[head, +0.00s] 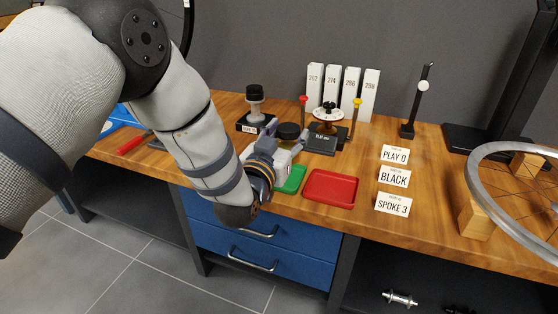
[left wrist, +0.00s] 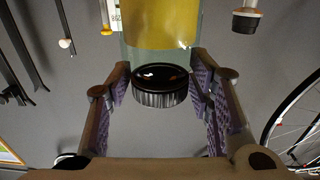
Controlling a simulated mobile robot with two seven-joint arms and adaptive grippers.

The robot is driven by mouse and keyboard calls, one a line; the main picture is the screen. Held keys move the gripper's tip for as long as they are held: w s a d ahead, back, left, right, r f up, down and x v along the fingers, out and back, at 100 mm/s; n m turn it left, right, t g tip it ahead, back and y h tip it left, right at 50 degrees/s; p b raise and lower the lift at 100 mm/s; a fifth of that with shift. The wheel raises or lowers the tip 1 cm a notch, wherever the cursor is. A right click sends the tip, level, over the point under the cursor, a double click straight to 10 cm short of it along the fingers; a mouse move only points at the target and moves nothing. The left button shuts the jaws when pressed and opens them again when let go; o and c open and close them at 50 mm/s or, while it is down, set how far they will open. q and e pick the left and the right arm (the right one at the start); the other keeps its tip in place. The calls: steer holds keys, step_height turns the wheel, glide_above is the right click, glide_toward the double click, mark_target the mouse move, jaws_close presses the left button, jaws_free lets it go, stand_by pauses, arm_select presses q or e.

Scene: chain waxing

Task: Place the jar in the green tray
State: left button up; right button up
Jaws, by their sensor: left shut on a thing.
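The jar has a black lid and a yellow body. In the left wrist view the jar (left wrist: 160,28) sits between the two finger pads, and the view looks upside down. In the head view the jar's black lid (head: 288,130) shows just beyond my left gripper (head: 277,148), which hides most of the body. My left gripper is shut on the jar. The green tray (head: 293,180) lies on the bench at the front edge, just below and right of the gripper, partly hidden by it. I cannot tell the height of the jar above the tray. My right gripper is not in view.
A red tray (head: 330,188) lies right of the green tray. Behind stand a dark scale (head: 319,140), a dial stand (head: 328,115) and white numbered boxes (head: 333,90). Label cards (head: 394,178) stand to the right. A wheel (head: 485,190) is at the far right.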

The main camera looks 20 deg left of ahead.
arm_select(q)
steer(key=shift+a+f, duration=0.3)
steer(key=shift+f, duration=0.1)
steer(key=f, duration=0.1)
steer(key=a+f+b, duration=0.1)
steer(key=f, duration=0.1)
steer(key=f+b, duration=0.1)
steer(key=f, duration=0.1)
steer(key=shift+w+a, duration=0.2)
steer(key=shift+a, duration=0.05)
steer(key=shift+r, duration=0.15)
steer(key=o, duration=1.3)
steer(key=shift+c, duration=0.2)
